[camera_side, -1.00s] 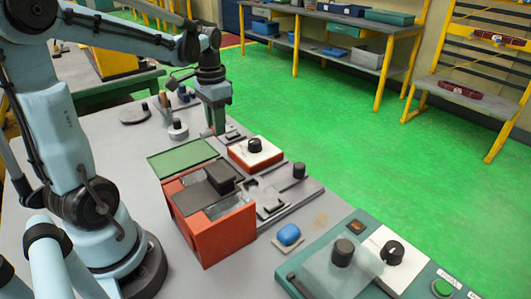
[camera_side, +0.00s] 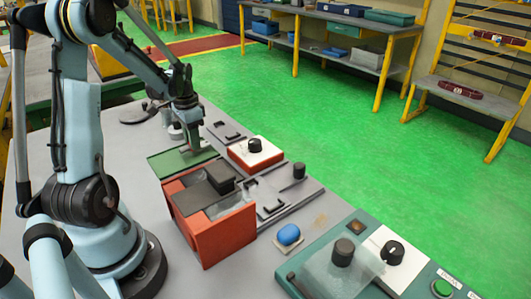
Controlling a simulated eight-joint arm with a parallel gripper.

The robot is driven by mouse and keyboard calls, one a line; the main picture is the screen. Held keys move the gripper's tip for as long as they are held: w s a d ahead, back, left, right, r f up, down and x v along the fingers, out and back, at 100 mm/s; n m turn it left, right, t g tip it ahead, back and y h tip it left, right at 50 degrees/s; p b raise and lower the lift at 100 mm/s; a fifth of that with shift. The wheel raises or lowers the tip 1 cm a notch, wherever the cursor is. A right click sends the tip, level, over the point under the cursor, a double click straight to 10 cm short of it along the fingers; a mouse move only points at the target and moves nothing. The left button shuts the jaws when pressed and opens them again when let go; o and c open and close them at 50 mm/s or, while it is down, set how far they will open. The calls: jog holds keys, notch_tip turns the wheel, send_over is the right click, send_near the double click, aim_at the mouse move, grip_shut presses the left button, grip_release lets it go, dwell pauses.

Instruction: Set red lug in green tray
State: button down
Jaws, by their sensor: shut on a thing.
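The green tray (camera_side: 168,161) lies flat on the bench, behind the red open box. My gripper (camera_side: 194,148) points down over the right part of the tray, its tips at or just above the tray's surface. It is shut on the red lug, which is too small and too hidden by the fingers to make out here. I cannot tell whether the lug touches the tray.
A red box (camera_side: 218,237) with a dark block on top stands in front of the tray. A red-and-white unit with a black knob (camera_side: 255,147) and a grey fixture plate (camera_side: 308,187) are to the right. A blue piece (camera_side: 289,234) lies nearer the front.

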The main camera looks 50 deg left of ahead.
jog(key=shift+f, duration=0.6)
jog(key=shift+f, duration=0.1)
jog(key=c, duration=0.9)
grip_release()
notch_tip(320, 180, up, 12)
jog(key=d+t, duration=0.7)
jog(key=d, duration=2)
jog(key=shift+w+d+r, duration=0.25)
jog(key=shift+w+d, duration=0.1)
jog(key=shift+w, duration=0.1)
